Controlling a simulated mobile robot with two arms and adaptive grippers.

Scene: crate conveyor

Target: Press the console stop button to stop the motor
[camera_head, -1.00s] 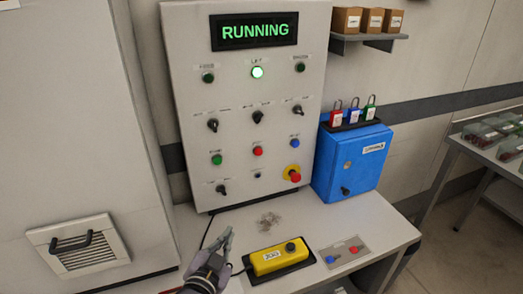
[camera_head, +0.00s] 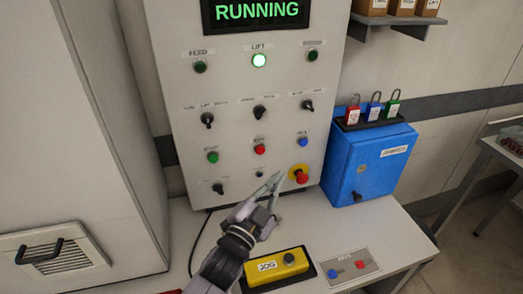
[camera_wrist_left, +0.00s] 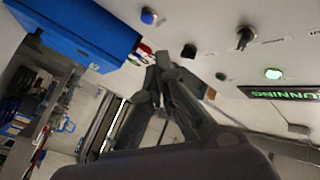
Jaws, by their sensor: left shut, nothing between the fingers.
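The grey console (camera_head: 258,95) stands at the back with a green RUNNING display (camera_head: 256,11). A small red button (camera_head: 260,149) sits between a green button (camera_head: 213,157) and a blue button (camera_head: 302,141); its label is too small to read surely. A larger red mushroom button (camera_head: 301,176) on a yellow disc is at the lower right. My left gripper (camera_head: 275,181) is shut and empty, below the red button and left of the mushroom button in the picture. Contact with the panel cannot be told. The left wrist view shows its fingers (camera_wrist_left: 164,62) near the panel. My right gripper is not in view.
A yellow JOG box (camera_head: 278,266) and a small plate with blue and red buttons (camera_head: 348,268) lie on the worktop. A blue cabinet (camera_head: 365,165) with several padlocks on top stands right of the console. Dark selector knobs (camera_head: 259,112) stick out of the panel.

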